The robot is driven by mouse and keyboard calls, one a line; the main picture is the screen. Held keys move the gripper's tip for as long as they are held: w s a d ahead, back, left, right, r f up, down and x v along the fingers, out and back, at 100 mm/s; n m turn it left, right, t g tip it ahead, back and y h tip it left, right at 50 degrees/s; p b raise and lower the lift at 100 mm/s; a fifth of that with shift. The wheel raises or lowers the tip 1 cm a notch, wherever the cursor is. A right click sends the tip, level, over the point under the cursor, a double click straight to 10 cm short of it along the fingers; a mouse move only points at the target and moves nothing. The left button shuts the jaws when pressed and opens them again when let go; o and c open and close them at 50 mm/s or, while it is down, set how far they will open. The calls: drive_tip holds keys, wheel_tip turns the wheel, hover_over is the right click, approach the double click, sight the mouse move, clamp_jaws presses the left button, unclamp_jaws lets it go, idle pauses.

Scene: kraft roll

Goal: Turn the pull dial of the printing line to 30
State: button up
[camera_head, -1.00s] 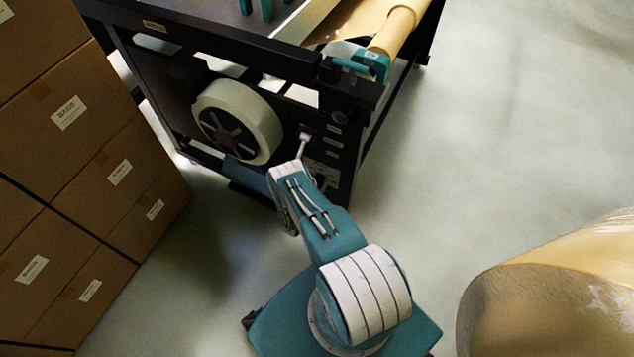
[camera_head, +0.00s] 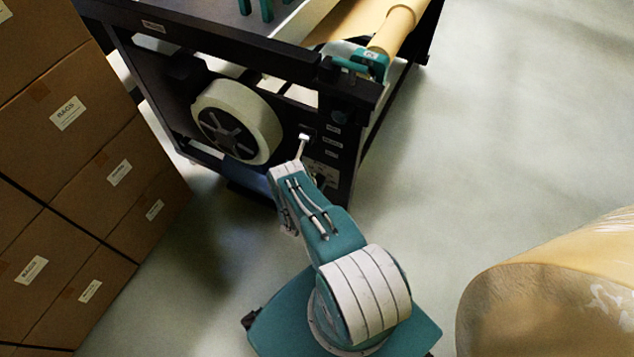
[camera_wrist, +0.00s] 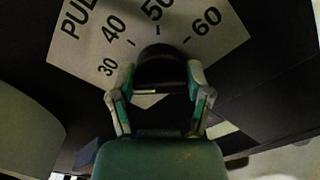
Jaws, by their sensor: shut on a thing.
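The pull dial (camera_wrist: 160,70) is a dark round knob in the wrist view, in front of a pale scale plate (camera_wrist: 228,30) printed with PUL, 30, 40, 50 and 60. My gripper (camera_wrist: 161,84) has one finger on each side of the knob and is shut on it. I cannot make out a pointer on the knob, so its setting cannot be read. In the head view the printing line (camera_head: 340,165) stands at the top, and my arm reaches to its end panel. My fingers and the dial are too small and covered to tell apart there.
A pale roll (camera_head: 265,130) with a dark hub sits left of the panel. Stacked cardboard boxes (camera_head: 60,160) fill the left side. A large kraft roll (camera_head: 550,290) lies at the lower right. The floor (camera_head: 500,130) between is clear.

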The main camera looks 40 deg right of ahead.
drive_tip(key=shift+d+r, duration=0.1)
drive_tip(key=o, duration=1.1)
drive_tip(key=shift+o, duration=0.2)
drive_tip(key=v, duration=1.2)
drive_tip(key=shift+s+f, duration=0.1)
drive_tip(key=shift+f, duration=0.15)
